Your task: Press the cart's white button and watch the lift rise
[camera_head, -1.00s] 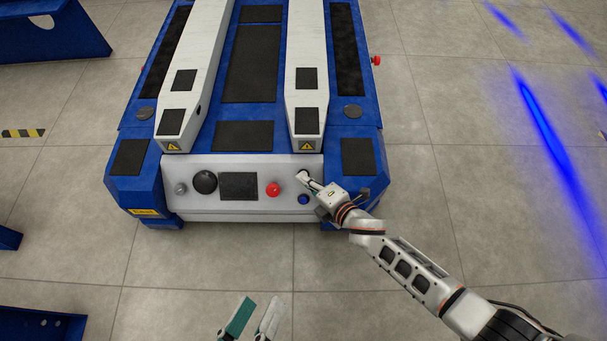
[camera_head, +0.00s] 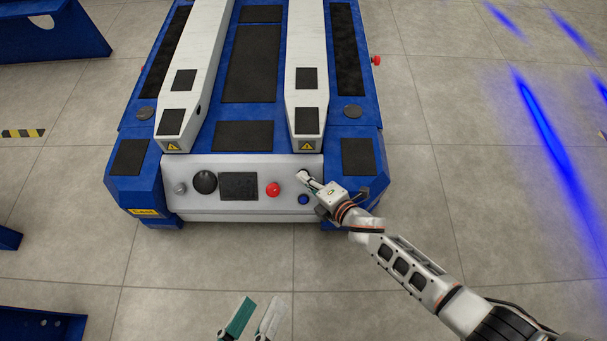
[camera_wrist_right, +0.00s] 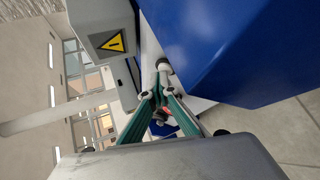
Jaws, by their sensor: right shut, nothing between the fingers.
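The blue cart (camera_head: 148,188) stands ahead with a pale control panel (camera_head: 225,208) on its near face. My right gripper (camera_head: 304,177) is shut and empty, its fingertips at the panel's upper right. In the right wrist view, its green fingers meet (camera_wrist_right: 160,88) at or just short of a white, dark-ringed knob, seemingly the white button (camera_wrist_right: 163,65). I cannot tell whether they touch it or whether it is pressed in. In the head view the gripper largely covers that spot. The two white lift beams (camera_head: 200,60) lie along the cart's top. My left gripper (camera_head: 262,302) is open and empty at the bottom edge.
The panel also has a red button (camera_head: 273,189), a blue button (camera_head: 303,199), a black knob (camera_head: 205,182), a grey knob (camera_head: 180,188) and a dark screen (camera_head: 239,186). Blue structures (camera_head: 60,35) stand at the left. The floor right of the cart is clear.

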